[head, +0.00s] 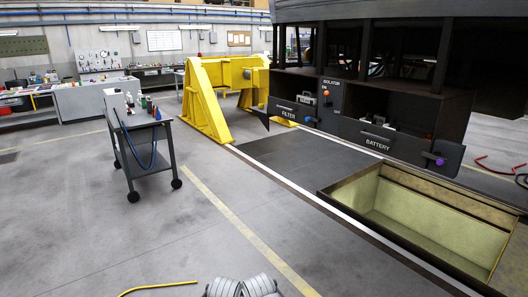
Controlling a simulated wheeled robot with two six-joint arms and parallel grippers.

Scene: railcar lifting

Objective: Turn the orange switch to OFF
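A small orange switch (326,94) sits on the dark isolator panel (329,112) under the railcar body, between the filter and battery compartments. The panel is lettered ISOLATOR, with ON just above the switch. The switch is too small to make out which way its handle points. Neither of my grippers can be made out in the head view, and nothing is seen touching the switch.
The FILTER flap (289,108) and BATTERY flap (376,139) hang below their compartments. An open pit (420,215) lies at right. A tool cart (142,150) stands at left, near a yellow jack (203,100). Grey floor between is clear; a yellow cable (158,288) lies in front.

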